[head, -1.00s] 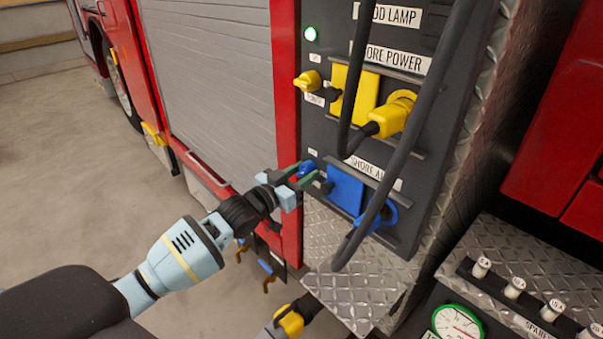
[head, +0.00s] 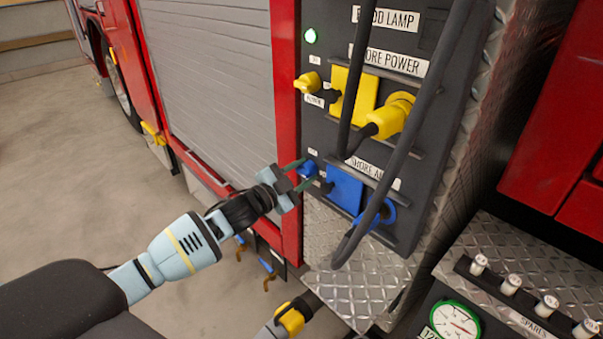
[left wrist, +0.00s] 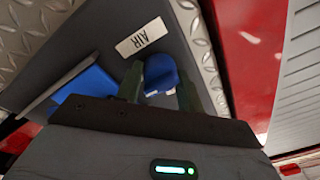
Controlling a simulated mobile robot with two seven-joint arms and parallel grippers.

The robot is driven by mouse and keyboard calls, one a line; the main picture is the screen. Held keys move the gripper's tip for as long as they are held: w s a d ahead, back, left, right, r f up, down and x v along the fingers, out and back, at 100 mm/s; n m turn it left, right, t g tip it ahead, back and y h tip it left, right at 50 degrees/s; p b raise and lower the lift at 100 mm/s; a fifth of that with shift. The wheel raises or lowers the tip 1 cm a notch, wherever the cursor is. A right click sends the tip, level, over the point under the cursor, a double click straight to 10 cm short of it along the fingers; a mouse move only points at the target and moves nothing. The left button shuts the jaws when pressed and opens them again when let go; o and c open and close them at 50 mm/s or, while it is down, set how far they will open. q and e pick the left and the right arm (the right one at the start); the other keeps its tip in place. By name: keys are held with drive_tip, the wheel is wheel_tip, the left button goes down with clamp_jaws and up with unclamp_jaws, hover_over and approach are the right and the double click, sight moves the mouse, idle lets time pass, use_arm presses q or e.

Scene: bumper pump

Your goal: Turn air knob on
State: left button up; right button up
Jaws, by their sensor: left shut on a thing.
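The blue air knob (head: 308,169) sits on the dark panel, left of the blue shore air block (head: 345,190). My left gripper (head: 303,174) is at the knob with a green finger on either side of it. In the left wrist view the blue knob (left wrist: 160,74) shows between the two fingers (left wrist: 160,88), beside a white AIR label (left wrist: 144,37). The gripper is shut on the knob. A little of the knob is hidden by the fingers.
A thick dark cable (head: 405,140) hangs in front of the panel. A gauge (head: 455,322) stands at the lower right. Open floor lies to the left.

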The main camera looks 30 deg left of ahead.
use_arm(q)
drive_tip(key=shift+f, duration=0.15)
idle(0.4)
drive_tip(key=o, duration=1)
drive_tip(key=shift+c, duration=0.2)
drive_tip(key=v, duration=0.7)
drive_tip(key=shift+s, duration=0.4)
drive_tip(key=shift+a, duration=0.1)
